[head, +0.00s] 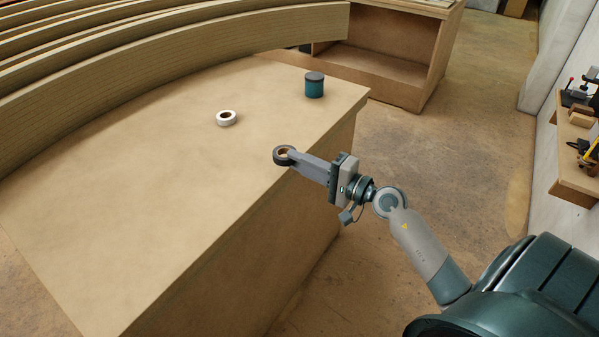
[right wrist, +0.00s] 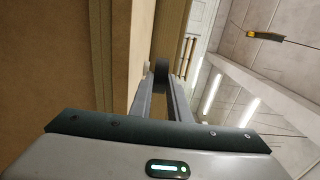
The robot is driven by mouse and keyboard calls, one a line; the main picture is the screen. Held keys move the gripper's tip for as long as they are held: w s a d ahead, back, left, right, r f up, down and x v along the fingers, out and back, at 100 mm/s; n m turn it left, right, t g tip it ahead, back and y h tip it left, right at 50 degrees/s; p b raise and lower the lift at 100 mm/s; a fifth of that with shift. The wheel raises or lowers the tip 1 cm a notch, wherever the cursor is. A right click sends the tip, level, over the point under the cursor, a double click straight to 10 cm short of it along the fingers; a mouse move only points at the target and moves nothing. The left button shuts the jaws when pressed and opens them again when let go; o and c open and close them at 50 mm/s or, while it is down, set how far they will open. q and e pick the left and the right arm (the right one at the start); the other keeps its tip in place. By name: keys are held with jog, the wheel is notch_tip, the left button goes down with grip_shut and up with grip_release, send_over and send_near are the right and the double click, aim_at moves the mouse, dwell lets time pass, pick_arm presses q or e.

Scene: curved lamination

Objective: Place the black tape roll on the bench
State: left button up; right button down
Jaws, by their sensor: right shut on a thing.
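The black tape roll (head: 279,156) is at the tips of my right gripper (head: 291,156), over the right edge of the bench (head: 140,190). My right gripper is shut on the roll. In the right wrist view the two fingers (right wrist: 160,80) close on the dark roll (right wrist: 160,68). I cannot tell whether the roll touches the bench top. My left gripper is not in view.
A white tape roll (head: 226,118) lies on the bench farther back. A teal can with a dark lid (head: 314,87) stands near the bench's back right corner. Long curved laminated beams (head: 180,50) run along the back. The front left of the bench is clear.

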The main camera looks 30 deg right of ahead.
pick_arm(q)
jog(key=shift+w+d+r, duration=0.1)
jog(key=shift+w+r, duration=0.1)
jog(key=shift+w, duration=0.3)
pick_arm(e)
notch_tip(320, 180, down, 4)
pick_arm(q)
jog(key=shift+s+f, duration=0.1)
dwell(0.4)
pick_arm(e)
jog(key=shift+f, duration=0.15)
jog(key=c, duration=1.7)
grip_release()
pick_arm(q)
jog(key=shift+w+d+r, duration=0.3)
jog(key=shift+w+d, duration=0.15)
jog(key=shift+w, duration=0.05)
pick_arm(e)
jog(key=shift+o, duration=0.2)
